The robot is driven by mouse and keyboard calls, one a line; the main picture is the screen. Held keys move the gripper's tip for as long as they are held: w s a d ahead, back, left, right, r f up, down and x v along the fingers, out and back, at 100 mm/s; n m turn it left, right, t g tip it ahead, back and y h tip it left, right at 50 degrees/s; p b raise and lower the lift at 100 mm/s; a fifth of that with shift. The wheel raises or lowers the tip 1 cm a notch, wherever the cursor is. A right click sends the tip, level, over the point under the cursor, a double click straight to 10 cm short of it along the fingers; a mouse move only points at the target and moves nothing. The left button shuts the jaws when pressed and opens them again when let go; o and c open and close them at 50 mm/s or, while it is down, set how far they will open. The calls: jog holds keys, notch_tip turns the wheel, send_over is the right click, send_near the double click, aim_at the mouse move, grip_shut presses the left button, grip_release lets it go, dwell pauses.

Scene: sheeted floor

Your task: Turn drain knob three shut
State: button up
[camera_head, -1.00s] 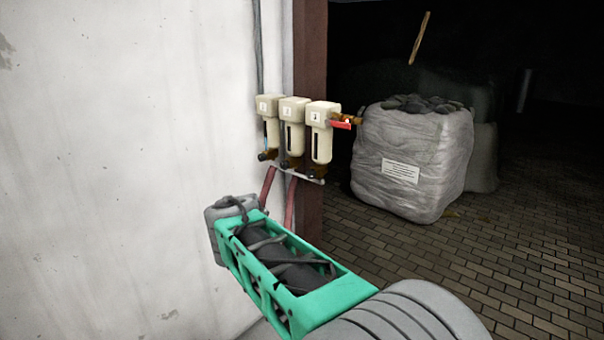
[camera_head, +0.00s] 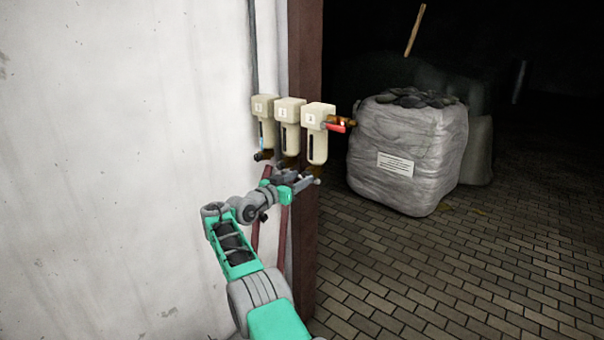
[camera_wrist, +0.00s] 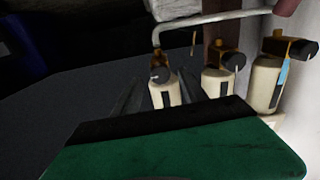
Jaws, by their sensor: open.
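Three cream filter units hang side by side on the wall edge in the head view. The one marked 3 (camera_head: 317,143) is at the right, with a drain fitting below it partly hidden by my gripper (camera_head: 308,180). My gripper is open, just below that unit. The wrist view shows the units upside down. Drain knob three (camera_wrist: 160,74), small and dark with a pale mark, appears at the end of the left unit, between my open fingers (camera_wrist: 158,82). I cannot tell whether the fingers touch it. The other two drain knobs (camera_wrist: 218,57) (camera_wrist: 302,51) show to its right.
A valve with a red handle (camera_head: 336,127) sticks out right of unit three. A brown post (camera_head: 306,230) stands behind the units, beside the white wall (camera_head: 120,150). Reddish hoses (camera_head: 256,230) hang below. A wrapped bulk bag (camera_head: 405,160) stands on the open paved floor.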

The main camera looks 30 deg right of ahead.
jog(key=shift+w+d, duration=0.25)
jog(key=shift+d, duration=0.45)
grip_shut()
